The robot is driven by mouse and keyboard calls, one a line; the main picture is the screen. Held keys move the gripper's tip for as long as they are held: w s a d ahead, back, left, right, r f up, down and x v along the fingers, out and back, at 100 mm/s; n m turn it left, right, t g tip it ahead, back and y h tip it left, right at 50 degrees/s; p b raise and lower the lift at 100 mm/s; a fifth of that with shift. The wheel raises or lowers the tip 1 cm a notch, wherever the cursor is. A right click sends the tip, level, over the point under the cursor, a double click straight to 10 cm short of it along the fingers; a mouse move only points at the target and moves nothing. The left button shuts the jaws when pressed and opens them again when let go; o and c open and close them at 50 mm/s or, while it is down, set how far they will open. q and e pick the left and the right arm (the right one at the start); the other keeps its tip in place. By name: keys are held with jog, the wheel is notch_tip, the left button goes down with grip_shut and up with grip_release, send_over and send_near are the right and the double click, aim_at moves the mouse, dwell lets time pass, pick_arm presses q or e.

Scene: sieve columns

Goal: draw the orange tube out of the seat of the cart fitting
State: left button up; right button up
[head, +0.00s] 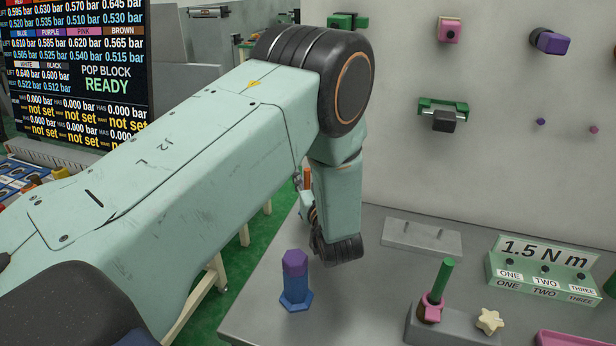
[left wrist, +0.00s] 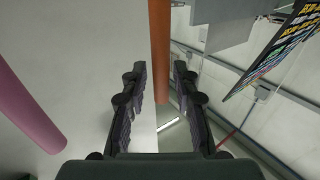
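The orange tube (left wrist: 159,40) stands long and narrow in the left wrist view, in line with the gap between my left gripper's fingertips (left wrist: 159,70). The fingers are apart, with a clear gap on the tube's left side; I cannot tell whether the right finger touches it. In the head view a short stretch of orange tube (head: 307,178) shows just left of my left forearm. My arm hides most of the left gripper there. The seat of the cart fitting cannot be made out in either view. My right gripper is not in view.
A pink tube (left wrist: 28,108) stands to the left in the left wrist view. In the head view, a blue and purple piece (head: 295,290), a green tube in a pink collar (head: 432,307) and a torque label stand (head: 545,270) are on the grey table (head: 370,295).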

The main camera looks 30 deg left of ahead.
pick_arm(q)
jog(key=shift+s+r, duration=0.1)
jog(key=shift+s, duration=0.1)
jog(key=shift+c, duration=1.4)
jog(key=shift+w, duration=0.1)
grip_shut()
